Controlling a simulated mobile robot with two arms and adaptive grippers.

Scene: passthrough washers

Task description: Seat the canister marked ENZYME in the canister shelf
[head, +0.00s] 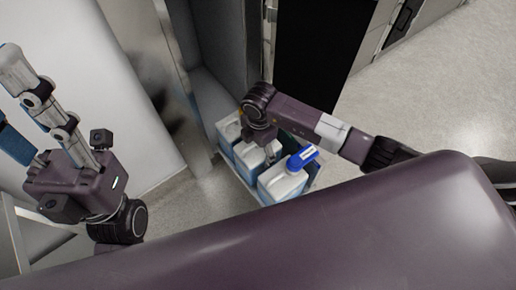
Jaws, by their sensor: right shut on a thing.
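The canister shelf (247,187) is a low tray-like holder at the centre, with several white-and-blue canisters standing in a row in it. My right gripper (270,155) points down into this row. It is shut on the top of the middle canister (250,158), whose upper part it partly hides. The front canister (283,183) has a blue cap or handle (302,158). A further canister (229,132) stands at the back. No label is readable, so I cannot tell which one is marked ENZYME. My left arm is at the left, its fingertips not clearly visible.
A white panel (80,60) stands at the left, behind my left arm. Grey metal posts and a dark opening (318,50) rise behind the shelf. The floor (450,90) at the right is clear. A small blue item (15,143) shows at the left edge.

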